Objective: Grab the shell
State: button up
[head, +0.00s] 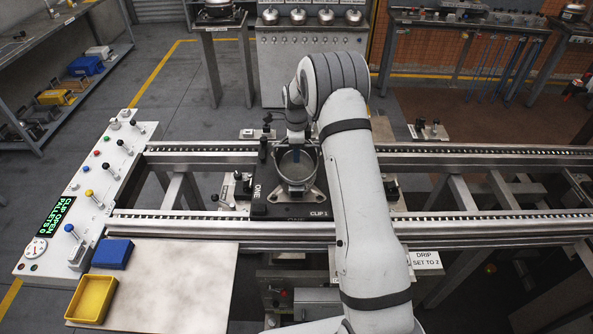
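The shell (298,185) is a grey metal cup, open at the top, in the head view. It stands upright on a dark pallet (262,208) marked ONE, between the two conveyor rails. My arm reaches over from the front right, and my gripper (295,141) points down at the shell's far rim. The fingertips are small and partly hidden. I cannot tell whether they touch the shell wall or are shut on it.
Roller rails (440,228) run left to right before and behind the pallet. A control panel (75,205) with coloured levers stands at the left; its display reads CLIP OPEN. A yellow tray (92,299) and blue box (113,254) sit on the front-left board.

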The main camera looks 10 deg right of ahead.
jog(key=shift+f+b, duration=0.2)
jog(key=shift+b, duration=0.1)
jog(key=shift+c, duration=0.4)
grip_shut()
dwell(1.1)
jog(key=shift+w+r, duration=0.15)
